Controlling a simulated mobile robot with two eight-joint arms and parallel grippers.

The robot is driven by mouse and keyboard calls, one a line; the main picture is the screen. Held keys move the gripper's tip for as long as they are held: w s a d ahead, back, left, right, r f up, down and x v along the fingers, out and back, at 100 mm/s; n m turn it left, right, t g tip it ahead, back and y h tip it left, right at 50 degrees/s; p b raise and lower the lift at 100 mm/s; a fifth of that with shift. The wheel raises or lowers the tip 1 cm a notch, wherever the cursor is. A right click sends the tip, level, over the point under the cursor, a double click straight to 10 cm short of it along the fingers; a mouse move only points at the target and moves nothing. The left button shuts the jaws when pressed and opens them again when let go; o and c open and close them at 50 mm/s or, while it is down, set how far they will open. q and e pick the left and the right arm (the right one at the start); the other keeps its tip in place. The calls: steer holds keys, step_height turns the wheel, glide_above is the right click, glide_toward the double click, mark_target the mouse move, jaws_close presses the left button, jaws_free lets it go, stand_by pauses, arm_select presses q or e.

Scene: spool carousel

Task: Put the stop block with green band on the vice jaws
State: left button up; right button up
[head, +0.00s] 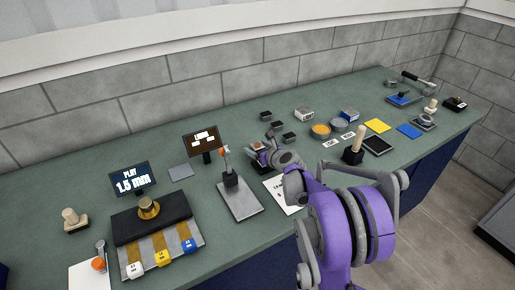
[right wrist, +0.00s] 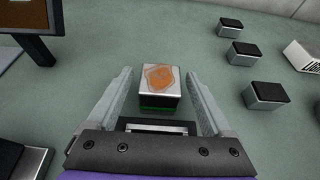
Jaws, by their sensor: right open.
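The stop block with green band (right wrist: 159,84) stands on the green bench top in the right wrist view. My right gripper (right wrist: 160,92) is open, with one finger on each side of the block. In the head view my right gripper (head: 264,151) is low over the middle of the bench and largely hides the block. I cannot make out the vice jaws for certain. My left gripper is not in view.
Several black-topped metal blocks (right wrist: 266,94) stand right of my right gripper. A grey plate with an upright stand (head: 240,197) lies left of the arm. Tins (head: 320,130) and a wooden-handled tool (head: 357,140) stand to the right.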

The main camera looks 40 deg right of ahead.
steer(key=shift+r, duration=0.25)
steer(key=v, duration=1)
steer(key=shift+s, duration=0.3)
steer(key=shift+o, duration=0.2)
steer(key=shift+s+r, duration=0.2)
steer(key=shift+s, duration=0.15)
steer(key=shift+o, duration=0.2)
steer(key=shift+s+a, duration=0.1)
steer(key=shift+s, duration=0.1)
steer(key=b, duration=0.5)
steer(key=shift+s+a, duration=0.1)
steer(key=shift+a, duration=0.1)
steer(key=shift+r+b, duration=0.2)
steer(key=shift+b, duration=0.2)
steer(key=x, duration=0.5)
steer(key=shift+r, duration=0.2)
steer(key=x, duration=0.6)
steer(key=shift+s+d+f+b, duration=0.1)
steer(key=shift+d+b, duration=0.1)
steer(key=shift+b, duration=0.15)
jaws_close()
